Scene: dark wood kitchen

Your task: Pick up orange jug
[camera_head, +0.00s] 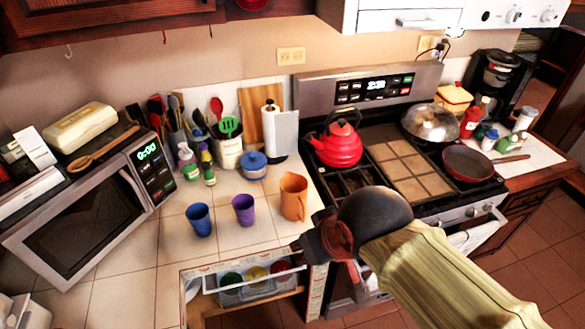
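The orange jug (293,197) stands upright on the tiled counter, at the right end of a row with a purple cup (243,210) and a blue cup (199,220). Its handle is on the right side. My gripper (299,246) is dark and reaches in from the right, in front of and below the jug in the picture. It appears apart from the jug. Its fingers are small and dark, and I cannot make out whether they are open. I see nothing held in it.
An open drawer (190,290) with bowls juts out below the counter. A red kettle (335,148) sits on the stove right of the jug. A utensil crock (229,152), a blue-lidded pot (253,170) and a microwave (85,222) stand behind and left. Bare counter surrounds the cups.

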